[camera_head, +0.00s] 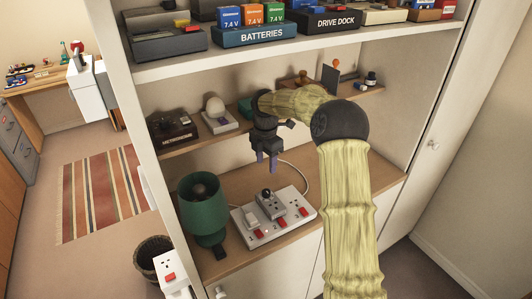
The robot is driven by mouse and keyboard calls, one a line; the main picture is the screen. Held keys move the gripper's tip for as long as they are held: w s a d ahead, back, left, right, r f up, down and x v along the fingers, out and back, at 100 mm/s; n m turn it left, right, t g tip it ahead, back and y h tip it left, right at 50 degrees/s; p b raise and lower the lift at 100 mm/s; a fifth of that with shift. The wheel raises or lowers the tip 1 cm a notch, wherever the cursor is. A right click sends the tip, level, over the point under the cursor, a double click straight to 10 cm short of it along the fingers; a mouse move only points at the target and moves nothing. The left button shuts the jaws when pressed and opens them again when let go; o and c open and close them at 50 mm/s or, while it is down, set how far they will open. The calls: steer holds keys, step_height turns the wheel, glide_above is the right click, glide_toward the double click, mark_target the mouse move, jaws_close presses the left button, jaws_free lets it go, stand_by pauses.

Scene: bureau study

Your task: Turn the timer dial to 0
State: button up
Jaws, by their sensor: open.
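A grey plug-in block that looks like the timer (272,207) sits on a white power strip (245,241) on the cabinet's lower shelf. A small dark round knob, apparently the timer dial (267,194), stands on its top; its markings are too small to read. My arm comes in from the lower right and hides part of the shelves.
A white plug (250,219) and red switches are on the strip. A white cable (306,178) runs behind.

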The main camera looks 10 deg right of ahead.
step_height(320, 180, up, 5)
steer(key=shift+f, duration=0.2)
steer(key=s+f+m+t, duration=0.1)
steer(key=s+f+m, duration=0.1)
steer(key=s+m, duration=0.9)
steer(key=s+f+m+t, duration=0.1)
steer(key=s+f+m, duration=0.1)
steer(key=s+m, duration=1)
steer(key=s, duration=0.7)
steer(key=shift+s+d+m+t, duration=0.2)
steer(key=shift+d+m+t, duration=0.1)
steer(key=shift+t, duration=0.1)
